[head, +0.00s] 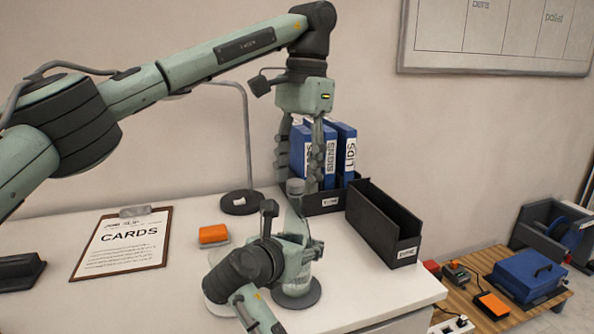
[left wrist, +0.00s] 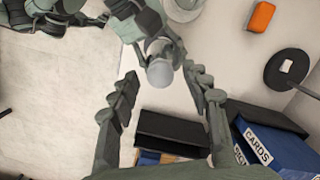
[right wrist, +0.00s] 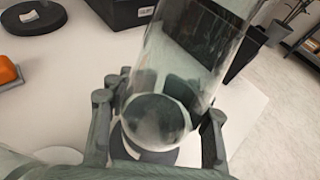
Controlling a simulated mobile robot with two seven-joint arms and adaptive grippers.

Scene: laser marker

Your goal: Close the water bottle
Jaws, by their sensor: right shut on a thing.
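A clear water bottle stands about upright near the table's right front; its glass shows in the right wrist view (right wrist: 195,55). A grey rounded cap or top (head: 295,187) is at its upper end and also shows in the left wrist view (left wrist: 160,73). I cannot tell whether it is seated. My right gripper (right wrist: 165,108) is shut on the bottle's lower part.
Blue binders (head: 346,150) in a dark holder and an empty black bin (head: 385,220) stand close behind and right. A lamp's round base (head: 240,202), an orange block (head: 214,235) and a clipboard (head: 125,245) lie left. A pale round thing (head: 216,287) is partly hidden by my right arm.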

